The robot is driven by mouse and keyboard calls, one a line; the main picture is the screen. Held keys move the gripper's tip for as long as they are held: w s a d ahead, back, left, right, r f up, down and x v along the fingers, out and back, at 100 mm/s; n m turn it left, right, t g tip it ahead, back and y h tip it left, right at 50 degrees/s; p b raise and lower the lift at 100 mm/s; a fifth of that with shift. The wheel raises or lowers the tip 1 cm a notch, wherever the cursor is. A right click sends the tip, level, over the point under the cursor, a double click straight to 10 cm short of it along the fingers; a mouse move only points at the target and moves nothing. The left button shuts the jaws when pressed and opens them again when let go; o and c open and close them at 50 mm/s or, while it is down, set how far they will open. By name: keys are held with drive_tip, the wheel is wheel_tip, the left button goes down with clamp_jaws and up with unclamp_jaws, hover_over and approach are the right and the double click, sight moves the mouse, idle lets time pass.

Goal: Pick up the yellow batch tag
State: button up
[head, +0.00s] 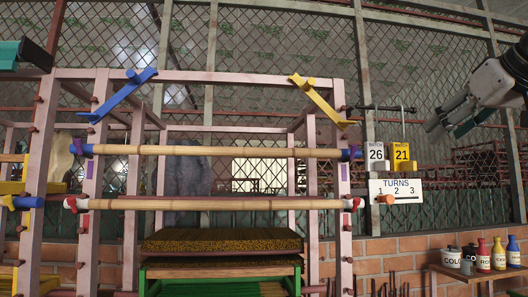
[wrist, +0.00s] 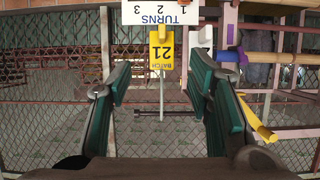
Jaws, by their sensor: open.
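The yellow batch tag (head: 402,157), marked 21, hangs by a hook from a dark horizontal rod (head: 380,108) right of the wooden frame. In the wrist view, which is upside down, the tag (wrist: 161,52) shows between the fingers, beyond their tips. A white batch tag (head: 376,154), marked 26, hangs beside it on the left. A white TURNS board (head: 396,191) with numbers 1, 2 and 3 sits just below the tags. My gripper (head: 436,128) is open and empty, to the right of the yellow tag and apart from it. It also shows in the wrist view (wrist: 158,85).
The pink wooden frame (head: 340,130) holds two bamboo rollers (head: 215,151) and blue and yellow levers (head: 318,97) left of the tags. A shelf (head: 480,272) with several labelled bottles (head: 484,256) stands lower right. A mesh wall (head: 260,60) lies behind.

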sight(409, 162)
drive_tip(key=shift+a+p+x, duration=0.2)
drive_tip(key=shift+p+x, duration=0.7)
drive_tip(key=shift+x, duration=5.85)
drive_tip(key=c, duration=0.8)
